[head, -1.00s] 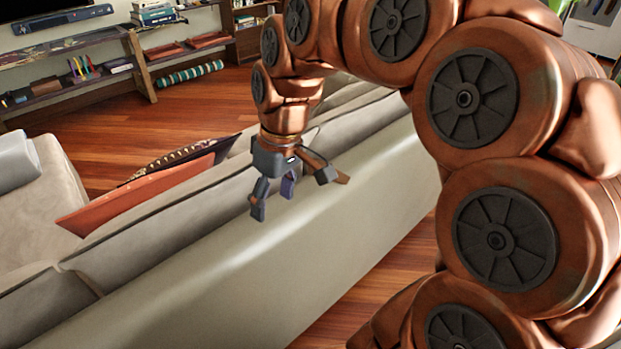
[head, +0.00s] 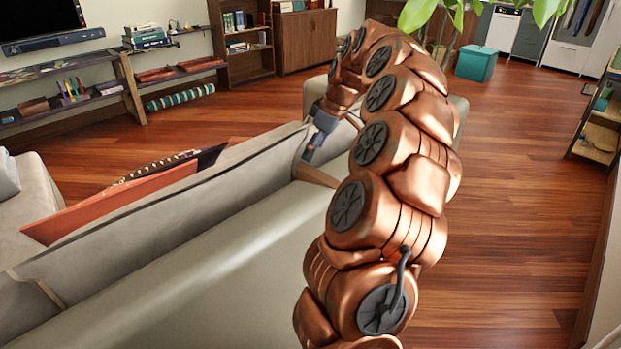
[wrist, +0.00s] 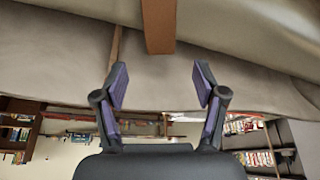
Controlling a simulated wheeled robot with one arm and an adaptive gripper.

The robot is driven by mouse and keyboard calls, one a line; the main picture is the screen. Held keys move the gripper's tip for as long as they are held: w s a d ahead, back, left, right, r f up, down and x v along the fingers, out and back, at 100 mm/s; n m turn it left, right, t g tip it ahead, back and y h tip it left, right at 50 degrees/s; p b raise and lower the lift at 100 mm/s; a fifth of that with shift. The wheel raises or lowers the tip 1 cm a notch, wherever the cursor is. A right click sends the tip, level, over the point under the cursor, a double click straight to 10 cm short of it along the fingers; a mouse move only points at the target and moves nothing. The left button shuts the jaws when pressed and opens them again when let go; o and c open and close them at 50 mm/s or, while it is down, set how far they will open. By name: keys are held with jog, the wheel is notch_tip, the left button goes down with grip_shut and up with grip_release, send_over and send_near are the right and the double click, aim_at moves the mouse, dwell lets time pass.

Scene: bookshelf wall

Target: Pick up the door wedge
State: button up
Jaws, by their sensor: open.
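The door wedge looks to be the brown wooden piece (head: 317,176) at the sofa's back, just below my gripper (head: 314,142) in the head view. In the wrist view the brown wedge (wrist: 159,25) reaches in from the top edge, centred ahead of the gap between my fingers. My gripper (wrist: 160,84) is open and empty, its purple-padded fingers spread apart. The wedge lies beyond the fingertips, with clear space between. Its far end is cut off by the wrist frame, and my arm covers part of the area in the head view.
Shelves (head: 65,95) and a striped roll (head: 180,97) stand at the back. A teal box (head: 476,63) stands far right. The wooden floor (head: 510,200) at right is open.

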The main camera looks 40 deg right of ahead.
aim_at(306, 168)
jog(key=shift+x, duration=1.4)
jog(key=x, duration=0.5)
jog(key=shift+s, duration=0.15)
grip_shut()
jog(key=shift+r, duration=0.1)
jog(key=shift+r, duration=1.7)
jog(key=s+a+r+b, duration=0.1)
jog(key=s+a, duration=0.8)
jog(key=s, duration=0.4)
jog(key=shift+r, duration=0.25)
jog(key=shift+s, duration=0.15)
